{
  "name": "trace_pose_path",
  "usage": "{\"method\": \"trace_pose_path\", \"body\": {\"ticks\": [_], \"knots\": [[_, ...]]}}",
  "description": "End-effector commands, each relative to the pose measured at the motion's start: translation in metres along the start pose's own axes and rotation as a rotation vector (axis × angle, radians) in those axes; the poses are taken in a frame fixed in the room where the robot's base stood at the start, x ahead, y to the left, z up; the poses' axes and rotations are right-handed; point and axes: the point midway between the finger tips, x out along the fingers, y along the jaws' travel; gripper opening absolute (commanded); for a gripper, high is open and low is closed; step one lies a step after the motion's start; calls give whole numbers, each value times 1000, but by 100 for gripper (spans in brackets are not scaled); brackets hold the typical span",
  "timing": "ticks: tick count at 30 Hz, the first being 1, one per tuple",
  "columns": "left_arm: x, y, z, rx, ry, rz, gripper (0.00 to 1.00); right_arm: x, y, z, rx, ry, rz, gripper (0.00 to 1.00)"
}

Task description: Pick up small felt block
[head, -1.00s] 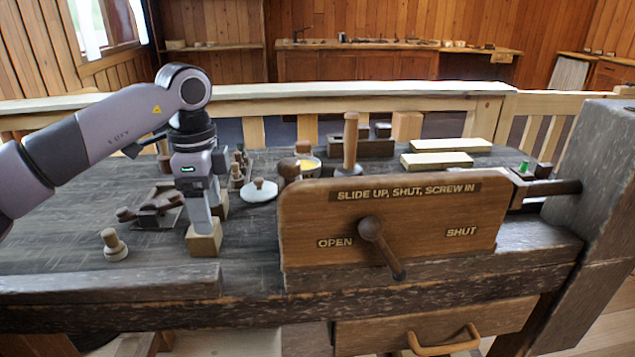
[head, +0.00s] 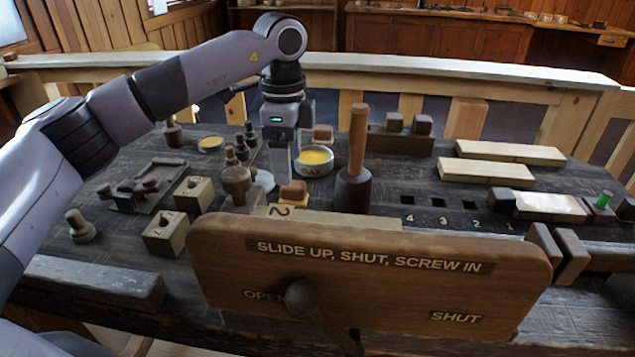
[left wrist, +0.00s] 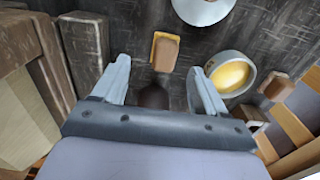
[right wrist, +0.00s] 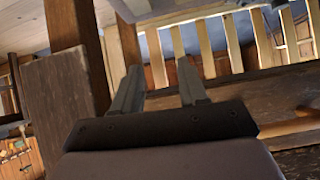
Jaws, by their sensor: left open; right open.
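A small block with a brown top and a yellow-orange layer (head: 293,192) lies on the dark bench, just behind the upright board; I take it for the felt block. It also shows in the left wrist view (left wrist: 165,52), between the fingertips in the picture. My left gripper (head: 281,170) is open and empty, pointing down above and close to this block; I cannot tell the exact height. My right gripper (right wrist: 157,88) is open and empty, facing railings, away from the bench top. It does not show in the head view.
A mallet (head: 355,160) stands right of the block, a yellow-filled tin (head: 315,160) behind it, and a knobbed tool (head: 236,186) to the left. Two wooden cubes (head: 166,235) stand further left. The lettered board (head: 370,270) rises in front. Another brown block (head: 322,133) lies behind the tin.

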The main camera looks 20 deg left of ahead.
Motion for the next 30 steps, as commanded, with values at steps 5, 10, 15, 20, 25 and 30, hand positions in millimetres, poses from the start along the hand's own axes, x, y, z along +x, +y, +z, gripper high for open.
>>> {"method": "trace_pose_path", "body": {"ticks": [5, 10, 15, 20, 25, 30], "knots": [[1, 0, 0, 0, 0, 0, 72, 1, 1, -3, -1, 7, 1, 43], [17, 0, 1, 0, -1, 2, 72, 2, 0, -2, -1, 5, 1, 43], [38, 0, 5, -1, -2, 4, 72, 0, -1, 4, 2, -6, -1, 43], [62, 0, 8, 0, -2, 2, 72, 0, -1, 9, 3, -13, -2, 43], [72, 0, 7, 0, 0, -1, 72, 0, -1, 9, 3, -13, -2, 43], [72, 0, 7, 0, 0, -1, 72, 0, -1, 8, 3, -11, -2, 43]]}}
